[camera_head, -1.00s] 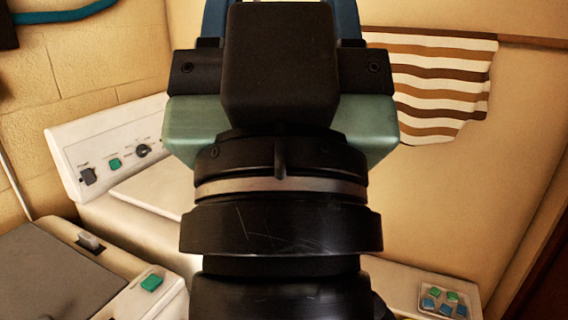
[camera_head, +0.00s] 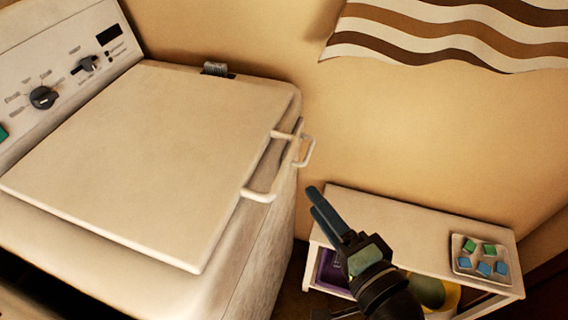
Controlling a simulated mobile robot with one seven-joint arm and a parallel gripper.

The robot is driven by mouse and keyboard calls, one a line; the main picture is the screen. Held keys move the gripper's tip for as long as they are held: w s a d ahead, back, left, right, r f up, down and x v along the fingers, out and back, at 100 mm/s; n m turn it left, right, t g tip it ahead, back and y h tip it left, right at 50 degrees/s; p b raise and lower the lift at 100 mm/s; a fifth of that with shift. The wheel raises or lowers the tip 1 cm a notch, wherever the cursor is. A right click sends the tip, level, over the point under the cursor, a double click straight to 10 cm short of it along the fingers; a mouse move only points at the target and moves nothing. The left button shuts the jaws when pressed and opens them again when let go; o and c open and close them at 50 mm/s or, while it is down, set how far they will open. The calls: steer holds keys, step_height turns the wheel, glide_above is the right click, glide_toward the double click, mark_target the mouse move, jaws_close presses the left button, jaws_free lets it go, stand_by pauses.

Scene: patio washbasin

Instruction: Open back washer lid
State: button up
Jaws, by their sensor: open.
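The white washer's lid (camera_head: 150,150) is a flat, cream-coloured panel lying closed on top of the washer (camera_head: 262,245). A white handle (camera_head: 262,178) stands out at the lid's right edge. A second small handle-like loop (camera_head: 304,150) shows just right of it, over the side of the washer. My gripper (camera_head: 318,196) is to the right of the washer and the handles, apart from them, with its blue fingers pointing up and left. The fingers look slightly parted and hold nothing.
A control panel (camera_head: 70,62) with knobs runs along the washer's upper left. A low white bench (camera_head: 400,215) stands at the right, with a tray (camera_head: 462,264) of green and blue blocks and a purple container (camera_head: 333,270) below. A striped cloth (camera_head: 450,32) hangs on the wall.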

mark_target(285, 162)
steer(key=p+x, duration=0.1)
steer(key=x, duration=1.1)
steer(key=shift+w+a+f, duration=0.1)
steer(key=shift+a, duration=0.1)
steer(key=shift+c, duration=0.3)
jaws_close()
stand_by(0.6)
